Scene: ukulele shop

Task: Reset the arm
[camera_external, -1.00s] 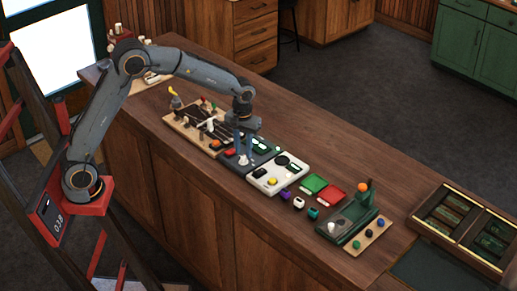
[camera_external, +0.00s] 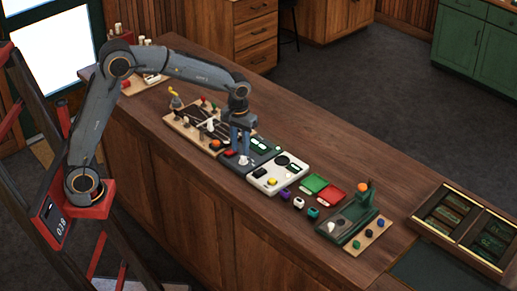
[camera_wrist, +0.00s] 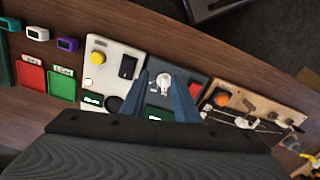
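My gripper (camera_external: 241,148) points down over a dark grey panel (camera_external: 262,158) on the wooden counter. Its two blue fingers are apart in the wrist view (camera_wrist: 163,88), with nothing held between them. A white knob-like piece (camera_wrist: 164,82) stands on the dark panel and shows in the gap between the fingertips; it also shows just below the fingers in the external view (camera_external: 244,160). My arm reaches out from its red mount at the left, bent at the elbow. The dark gripper body hides the lower part of the wrist view.
A white panel (camera_external: 270,184) with a yellow button lies right of the dark one, and a wooden board (camera_external: 180,122) with small parts lies left. Red (camera_external: 331,194) and green (camera_external: 314,183) trays and a dark green stand (camera_external: 345,224) sit further right. The counter's far strip is clear.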

